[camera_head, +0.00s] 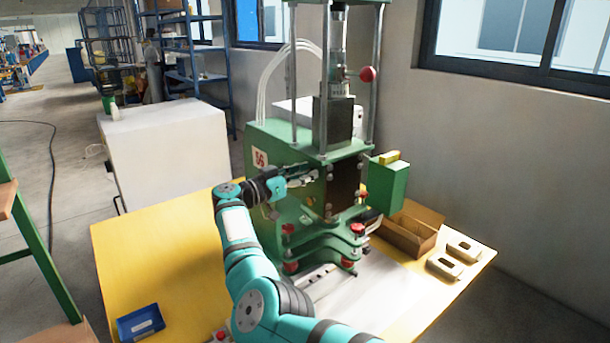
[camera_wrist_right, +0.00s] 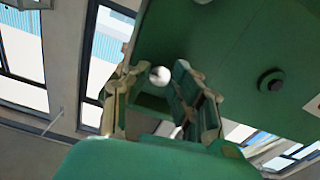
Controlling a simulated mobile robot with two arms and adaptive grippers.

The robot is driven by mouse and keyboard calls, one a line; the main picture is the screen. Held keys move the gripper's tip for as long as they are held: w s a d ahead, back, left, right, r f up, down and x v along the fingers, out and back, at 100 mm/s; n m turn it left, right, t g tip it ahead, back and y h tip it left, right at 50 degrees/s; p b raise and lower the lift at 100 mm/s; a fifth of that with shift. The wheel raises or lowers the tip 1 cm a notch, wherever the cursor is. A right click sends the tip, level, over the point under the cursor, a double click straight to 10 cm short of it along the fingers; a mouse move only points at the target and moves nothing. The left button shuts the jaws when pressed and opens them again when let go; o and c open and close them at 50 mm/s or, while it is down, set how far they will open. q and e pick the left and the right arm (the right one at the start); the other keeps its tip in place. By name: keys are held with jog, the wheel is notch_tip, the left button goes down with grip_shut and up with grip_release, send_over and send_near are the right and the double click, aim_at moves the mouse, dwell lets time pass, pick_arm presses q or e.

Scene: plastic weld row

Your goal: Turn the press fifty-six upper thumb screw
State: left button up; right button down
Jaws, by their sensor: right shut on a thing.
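The green press (camera_head: 262,135) bears a "56" label (camera_head: 260,158) and stands on the yellow table. My right gripper (camera_head: 312,177) is at the press's front side, level with the label. In the right wrist view its two fingers (camera_wrist_right: 157,95) stand on either side of a small pale round-ended thing (camera_wrist_right: 160,76), which looks like the upper thumb screw. The gripper is shut on it. In the head view the gripper covers the screw. A dark round knob (camera_wrist_right: 270,80) sits on the green face to the right. My left gripper is not in view.
Red knobs (camera_head: 289,229) sit on the green clamp plates below the gripper. A cardboard box (camera_head: 410,230) and pale parts (camera_head: 445,266) lie at the right. A blue tray (camera_head: 140,322) is at the table's front left.

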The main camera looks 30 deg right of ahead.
jog(key=m+b, duration=1.7)
jog(key=m, duration=1.6)
jog(key=shift+r+m+b, duration=0.15)
jog(key=shift+m+b, duration=0.2)
jog(key=shift+m, duration=0.05)
dwell(0.5)
